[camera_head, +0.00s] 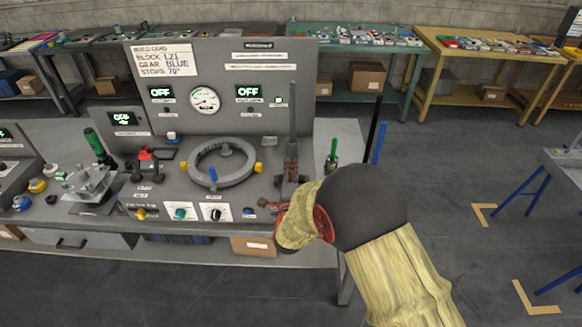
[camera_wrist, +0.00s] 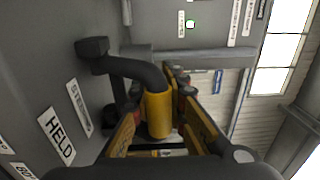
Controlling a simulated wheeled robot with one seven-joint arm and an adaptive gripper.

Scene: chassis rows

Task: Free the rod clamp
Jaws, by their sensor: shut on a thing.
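In the wrist view, a dark bent lever (camera_wrist: 125,65) ends in a yellow cylindrical grip (camera_wrist: 158,113). My gripper (camera_wrist: 165,125) has its yellow fingers on both sides of this grip and is shut on it. A label reading HELD (camera_wrist: 57,137) is on the panel beside the lever. In the head view, a tall dark rod (camera_head: 293,115) stands upright in a dark, reddish clamp block (camera_head: 291,168) at the right of the console. My gripper (camera_head: 272,206) is low in front of that block. My forearm hides the lever and part of the console's right front edge there.
A grey ring fixture (camera_head: 222,163) with yellow and blue pieces sits left of the rod. Knobs (camera_head: 180,213) line the console front. A green-handled tool (camera_head: 332,152) stands just right of the rod. The floor (camera_head: 460,140) farther right is open.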

